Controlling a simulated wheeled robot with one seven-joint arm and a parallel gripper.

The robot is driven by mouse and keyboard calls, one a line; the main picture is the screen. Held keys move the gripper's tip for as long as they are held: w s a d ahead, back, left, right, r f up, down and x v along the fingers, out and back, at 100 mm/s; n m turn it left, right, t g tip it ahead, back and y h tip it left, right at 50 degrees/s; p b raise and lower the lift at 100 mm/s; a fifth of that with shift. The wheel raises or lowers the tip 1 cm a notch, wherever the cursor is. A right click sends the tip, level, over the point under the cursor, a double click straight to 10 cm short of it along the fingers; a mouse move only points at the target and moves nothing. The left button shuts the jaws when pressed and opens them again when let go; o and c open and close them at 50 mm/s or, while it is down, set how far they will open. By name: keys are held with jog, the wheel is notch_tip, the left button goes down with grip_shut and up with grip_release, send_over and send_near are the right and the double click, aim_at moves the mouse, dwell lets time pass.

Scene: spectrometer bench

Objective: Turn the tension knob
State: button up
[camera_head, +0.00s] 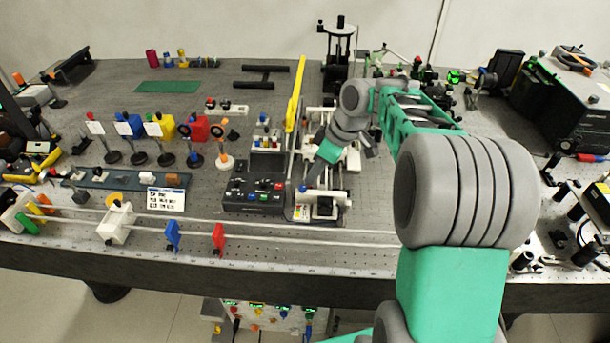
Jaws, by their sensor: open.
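My gripper (312,180) hangs at the end of my arm and points down over the left side of a white-railed mechanism (330,196) near the middle of the bench. It is open, and nothing shows between its jaws; they are small and partly merge with the parts behind. A small blue knob (303,189) shows close to the gripper at the mechanism's front left. I cannot tell whether they touch. No label marks a tension knob, so I cannot tell for sure which knob it is. My arm hides part of the mechanism's right and back.
A dark control box (254,196) with coloured knobs stands left of the mechanism. Thin white rails (330,235) run along the front with a red plate (218,238) and a blue plate (172,235).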

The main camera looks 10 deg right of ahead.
aim_at(303, 187)
jog(key=p+x, duration=0.1)
jog(key=x, duration=0.5)
jog(key=shift+a+f, duration=0.2)
jog(key=shift+f, duration=0.05)
jog(key=shift+c, duration=0.2)
grip_shut()
